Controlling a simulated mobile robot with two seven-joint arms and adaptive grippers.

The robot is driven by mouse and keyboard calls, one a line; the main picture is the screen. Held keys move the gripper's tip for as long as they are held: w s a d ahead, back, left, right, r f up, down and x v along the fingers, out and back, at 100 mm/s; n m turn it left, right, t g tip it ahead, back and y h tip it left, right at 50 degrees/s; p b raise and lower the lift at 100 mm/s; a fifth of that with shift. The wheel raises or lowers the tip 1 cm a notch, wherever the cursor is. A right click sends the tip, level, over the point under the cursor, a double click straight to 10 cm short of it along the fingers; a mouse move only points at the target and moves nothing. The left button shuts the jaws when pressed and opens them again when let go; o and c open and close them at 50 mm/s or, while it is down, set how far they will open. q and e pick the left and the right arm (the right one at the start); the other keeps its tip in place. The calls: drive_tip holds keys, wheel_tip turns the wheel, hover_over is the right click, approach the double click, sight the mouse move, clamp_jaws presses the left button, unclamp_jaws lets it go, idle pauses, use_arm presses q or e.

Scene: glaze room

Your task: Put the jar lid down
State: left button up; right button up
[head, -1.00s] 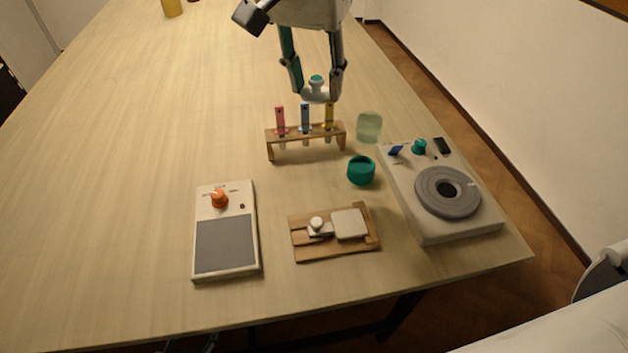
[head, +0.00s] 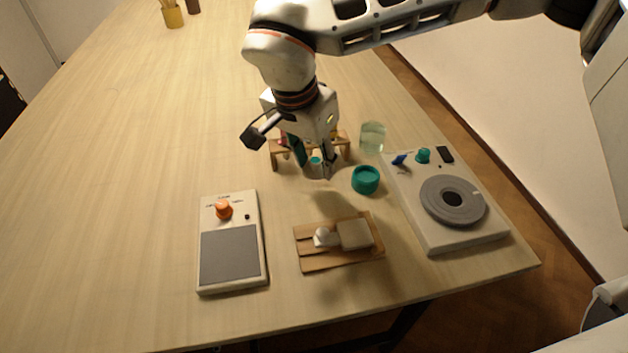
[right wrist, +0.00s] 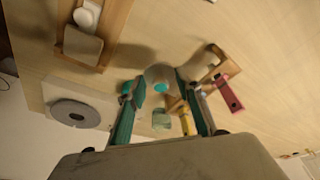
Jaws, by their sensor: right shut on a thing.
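The jar lid (head: 316,172) is a small pale disc with a teal knob. My right gripper (head: 317,165) is shut on it and holds it above the table, in front of the test tube rack and left of a teal round container. In the right wrist view the lid (right wrist: 158,73) sits between the two teal-lined fingers of the gripper (right wrist: 160,82), its teal knob showing. A pale green glass jar (head: 372,137) stands at the back right of the gripper. My left gripper is out of view.
The teal container (head: 365,180) is close on the right. A wooden board (head: 316,262) with pale blocks, an orange-knobbed device (head: 233,257) and a round-plated device (head: 430,237) stand nearer. The table's left is clear.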

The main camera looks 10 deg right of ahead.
sight(312, 175)
drive_tip(key=shift+f, duration=2.75)
drive_tip(key=shift+f, duration=0.2)
drive_tip(key=o, duration=0.9)
drive_tip(key=v, duration=1.2)
drive_tip(key=shift+r, duration=0.2)
drive_tip(key=shift+f, duration=0.1)
